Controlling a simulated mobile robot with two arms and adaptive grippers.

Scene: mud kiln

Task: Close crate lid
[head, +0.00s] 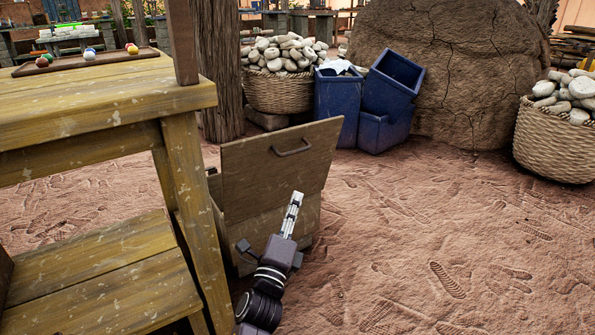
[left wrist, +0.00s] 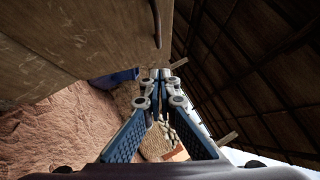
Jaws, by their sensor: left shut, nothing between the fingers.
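The wooden crate (head: 245,231) stands on the ground beside the yellow table's leg. Its lid (head: 268,172) is raised and leans up, with a dark metal handle (head: 292,147) near its top edge. My left gripper (head: 296,198) is shut and empty, in front of the lid's lower right part in the head view. In the left wrist view my left gripper (left wrist: 160,77) points upward in the picture, with the lid (left wrist: 90,38) on the left and the handle (left wrist: 156,22) close to the fingertips. I cannot tell whether it touches the lid. My right gripper is not in view.
The wooden table (head: 90,100) and bench (head: 105,285) stand left of the crate. Blue bins (head: 390,88) and a stone-filled basket (head: 283,93) are behind it. Another basket (head: 552,143) stands at the right. Bare ground (head: 430,230) lies open right of the crate.

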